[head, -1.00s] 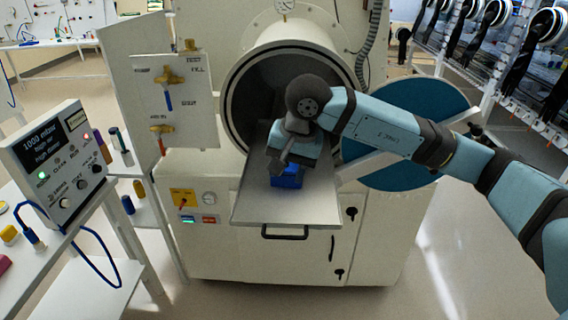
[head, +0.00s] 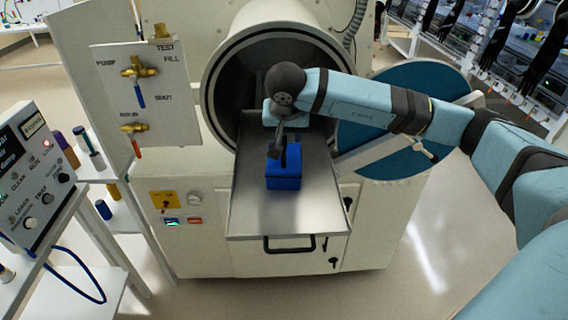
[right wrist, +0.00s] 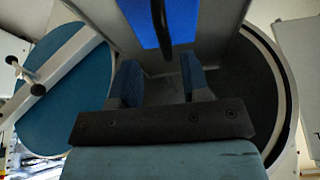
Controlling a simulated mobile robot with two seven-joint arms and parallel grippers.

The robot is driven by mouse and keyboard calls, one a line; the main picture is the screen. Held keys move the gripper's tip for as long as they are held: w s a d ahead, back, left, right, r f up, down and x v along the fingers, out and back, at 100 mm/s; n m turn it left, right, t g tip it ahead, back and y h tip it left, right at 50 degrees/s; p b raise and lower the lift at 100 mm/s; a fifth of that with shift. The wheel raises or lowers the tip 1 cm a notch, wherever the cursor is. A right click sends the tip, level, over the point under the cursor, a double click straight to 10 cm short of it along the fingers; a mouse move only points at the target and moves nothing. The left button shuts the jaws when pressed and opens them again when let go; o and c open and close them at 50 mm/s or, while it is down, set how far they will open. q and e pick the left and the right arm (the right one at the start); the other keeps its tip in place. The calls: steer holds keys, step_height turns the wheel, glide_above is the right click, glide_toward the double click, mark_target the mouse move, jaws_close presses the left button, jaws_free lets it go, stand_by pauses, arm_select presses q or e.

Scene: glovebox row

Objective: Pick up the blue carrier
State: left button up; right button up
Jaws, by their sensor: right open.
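The blue carrier (head: 284,174) sits on the metal tray (head: 253,212) that sticks out of the round chamber opening. A dark upright part, which looks like its handle, rises at its back. My right gripper (head: 286,139) is at the carrier's far side, close to the handle, with its fingers partly hidden in the head view. In the right wrist view my right gripper (right wrist: 158,80) is open, its two blue-grey pads apart. The carrier (right wrist: 135,20) shows beyond them at the top, with a dark bar in front of it. I cannot tell whether anything touches. My left gripper is not in view.
The round chamber (head: 232,95) is behind the tray, its blue door (head: 400,150) swung open at right beneath my arm. A valve panel (head: 118,95) and a control box (head: 35,180) stand at left. The tray around the carrier is bare.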

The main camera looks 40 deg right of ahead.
mark_target(284, 143)
steer(key=shift+w+f, duration=0.1)
steer(key=shift+f, duration=0.2)
steer(key=x, duration=0.2)
steer(key=p+x, duration=0.1)
steer(key=x, duration=0.1)
steer(key=shift+w+a+f, duration=0.15)
steer(key=shift+w+f, duration=0.1)
steer(key=shift+f, duration=0.1)
jaws_close()
steer(key=shift+r, duration=0.1)
stand_by(0.8)
